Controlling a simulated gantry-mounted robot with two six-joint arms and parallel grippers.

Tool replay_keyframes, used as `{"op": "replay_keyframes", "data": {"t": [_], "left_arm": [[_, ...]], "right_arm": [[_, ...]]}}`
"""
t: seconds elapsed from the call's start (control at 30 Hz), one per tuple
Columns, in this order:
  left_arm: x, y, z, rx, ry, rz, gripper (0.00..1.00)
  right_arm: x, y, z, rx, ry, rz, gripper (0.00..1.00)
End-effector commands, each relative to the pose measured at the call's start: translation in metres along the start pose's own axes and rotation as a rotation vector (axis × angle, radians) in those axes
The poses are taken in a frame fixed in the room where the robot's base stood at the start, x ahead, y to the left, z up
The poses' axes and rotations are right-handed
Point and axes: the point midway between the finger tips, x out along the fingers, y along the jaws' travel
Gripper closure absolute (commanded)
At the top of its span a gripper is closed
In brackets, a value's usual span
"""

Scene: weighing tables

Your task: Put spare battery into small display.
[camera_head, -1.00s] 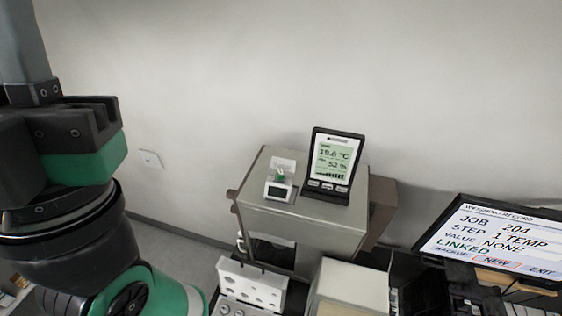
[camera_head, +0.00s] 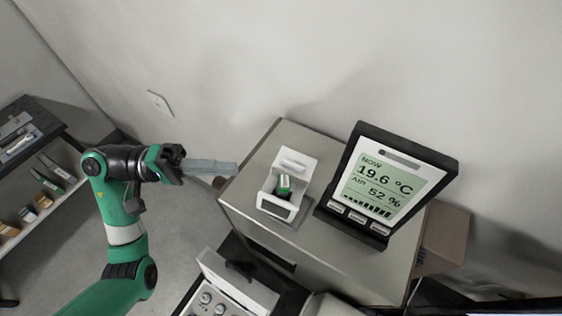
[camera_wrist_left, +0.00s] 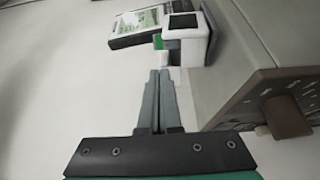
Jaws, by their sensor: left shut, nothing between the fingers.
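The small display (camera_head: 278,207) is a white unit on the left part of the grey cabinet top. It also shows in the left wrist view (camera_wrist_left: 186,45), with its dark screen. A green and white battery (camera_head: 284,183) is at its back, between it and a white block (camera_head: 296,160); I cannot tell whether it is seated. The battery's green part shows beside the display in the wrist view (camera_wrist_left: 158,42). My left gripper (camera_head: 236,168) is shut and empty, left of the display and apart from it. My right gripper is out of view.
A large display (camera_head: 385,185) reading 19.6 °C and 52 % stands tilted just right of the small one. The cabinet (camera_head: 335,262) has a brown knob at its left edge. A dark shelf unit (camera_head: 50,170) stands far left. A wall is behind.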

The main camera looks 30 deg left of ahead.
Motion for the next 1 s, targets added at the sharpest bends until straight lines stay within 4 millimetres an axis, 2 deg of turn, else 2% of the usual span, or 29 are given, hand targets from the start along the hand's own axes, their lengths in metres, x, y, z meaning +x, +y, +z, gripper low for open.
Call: {"op": "replay_keyframes", "data": {"t": [0.13,0.27,0.6,0.7,0.83,1.0], "left_arm": [[0.0,0.003,-0.001,0.003,0.003,0.001,1.0],[0.012,0.006,0.0,0.0,0.0,0.003,1.0],[0.075,0.008,0.001,0.0,-0.002,0.002,1.0],[0.089,0.007,0.0,0.001,-0.001,0.003,1.0],[0.098,0.005,0.0,0.004,0.0,0.003,1.0],[0.1,0.003,-0.001,0.004,0.002,0.003,1.0]], "right_arm": [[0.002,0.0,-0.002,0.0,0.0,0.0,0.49],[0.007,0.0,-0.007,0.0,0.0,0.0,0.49],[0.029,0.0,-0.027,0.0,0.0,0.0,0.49],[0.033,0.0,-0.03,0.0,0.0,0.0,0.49],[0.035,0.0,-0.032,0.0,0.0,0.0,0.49],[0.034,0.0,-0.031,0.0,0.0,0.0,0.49]]}}
